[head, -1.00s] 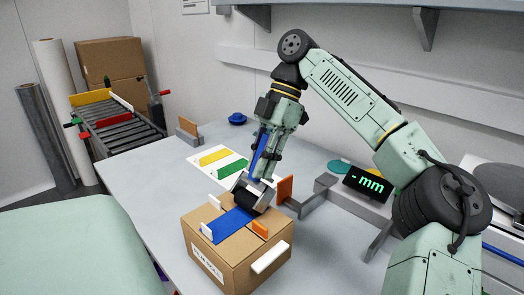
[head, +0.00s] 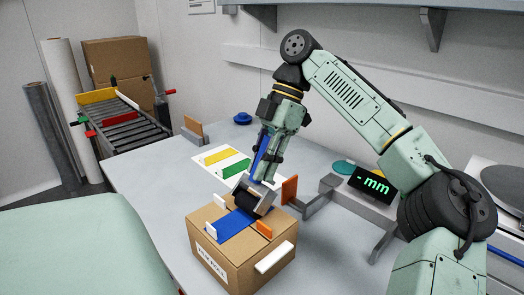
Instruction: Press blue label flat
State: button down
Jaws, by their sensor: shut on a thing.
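The blue label (head: 232,226) lies across the top of a cardboard box (head: 215,255) on the table. Its far end is hidden under a dark roller (head: 252,200) in a pale frame, which appears to rest on the box top. The roller's blue handle (head: 260,150) runs up between my fingers. My gripper (head: 268,168) is shut on this handle, above the far side of the box. I cannot tell whether the label lies fully flat under the roller.
Behind lies a white sheet (head: 222,164) with yellow and green strips. An orange plate (head: 289,189) and a display reading "- mm" (head: 370,185) stand to the right. The table's left side is clear.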

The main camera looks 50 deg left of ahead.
jog(key=shift+s+d, duration=0.1)
jog(key=shift+s, duration=0.8)
jog(key=shift+s, duration=0.3)
jog(key=shift+s+d, duration=0.1)
jog(key=shift+s, duration=0.1)
dwell(0.5)
jog(key=shift+s, duration=0.4)
jog(key=shift+s, duration=0.2)
jog(key=shift+s+d+f, duration=0.1)
jog(key=shift+s, duration=0.25)
jog(key=shift+s, duration=0.4)
dwell(0.4)
jog(key=shift+s+d, duration=0.1)
jog(key=shift+s, duration=0.15)
